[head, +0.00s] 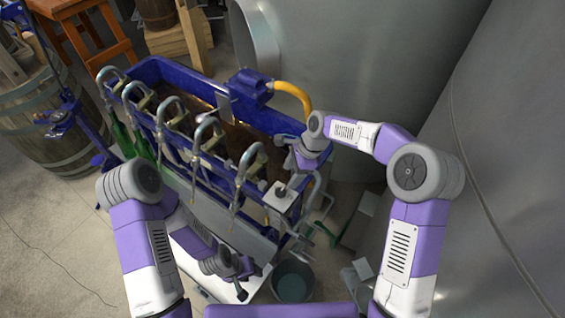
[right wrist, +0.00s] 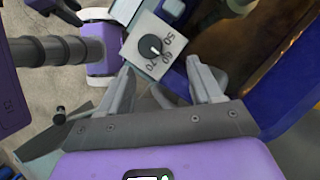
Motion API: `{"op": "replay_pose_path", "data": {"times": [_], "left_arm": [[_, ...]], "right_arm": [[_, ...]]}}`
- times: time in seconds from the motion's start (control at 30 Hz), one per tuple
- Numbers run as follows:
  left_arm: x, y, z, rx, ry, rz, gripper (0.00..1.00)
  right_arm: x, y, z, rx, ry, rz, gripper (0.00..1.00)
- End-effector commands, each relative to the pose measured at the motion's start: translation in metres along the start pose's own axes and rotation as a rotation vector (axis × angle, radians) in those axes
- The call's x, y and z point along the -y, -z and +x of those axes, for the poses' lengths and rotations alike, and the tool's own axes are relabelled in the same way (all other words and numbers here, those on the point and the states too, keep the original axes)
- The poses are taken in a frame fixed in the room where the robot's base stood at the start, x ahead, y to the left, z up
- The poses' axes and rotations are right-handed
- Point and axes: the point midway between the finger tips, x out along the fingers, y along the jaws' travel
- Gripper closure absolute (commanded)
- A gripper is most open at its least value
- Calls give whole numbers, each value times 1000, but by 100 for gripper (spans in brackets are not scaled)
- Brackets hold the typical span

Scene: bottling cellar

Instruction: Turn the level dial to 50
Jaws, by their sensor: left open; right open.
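The level dial is a black knob (right wrist: 150,46) on a pale square plate (right wrist: 139,30), with the marks 50, 60 and 70 showing in the right wrist view. Its light pointer line seems to lie near 60. In the head view the dial's plate (head: 283,196) sits at the near right end of the blue filling machine. My right gripper (right wrist: 160,72) is open and empty, with its fingertips just short of the plate and apart from the knob. It also shows above the dial in the head view (head: 282,158). My left gripper (head: 243,280) is open, low by the machine's front.
The blue filling machine (head: 172,73) carries a row of curved metal spouts, with green bottles (head: 122,135) at its far left. A yellow hose (head: 292,92) and large steel tanks (head: 350,60) stand behind and right. A grey bucket (head: 293,281) stands on the floor in front.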

Motion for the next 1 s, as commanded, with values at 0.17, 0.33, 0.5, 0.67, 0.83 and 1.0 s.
{"op": "replay_pose_path", "data": {"times": [0.17, 0.33, 0.5, 0.67, 0.83, 1.0], "left_arm": [[0, -2, -2, 5, 1, -1, 57], [-1, -2, -4, 4, 1, -1, 57], [-2, -1, -5, 2, 0, -1, 57], [-2, -1, -6, 3, 0, -1, 57], [-2, -1, -6, 3, 0, -1, 57], [-2, -1, -6, 2, 0, -1, 57]], "right_arm": [[-1, -1, 23, 1, -6, 2, 35], [-1, -1, 50, 1, -5, 2, 35], [0, -1, 68, 1, -2, 1, 35], [0, -1, 73, 1, -1, 1, 35], [0, 0, 73, 0, 0, 1, 35], [0, 0, 73, 0, 0, 1, 58]]}}
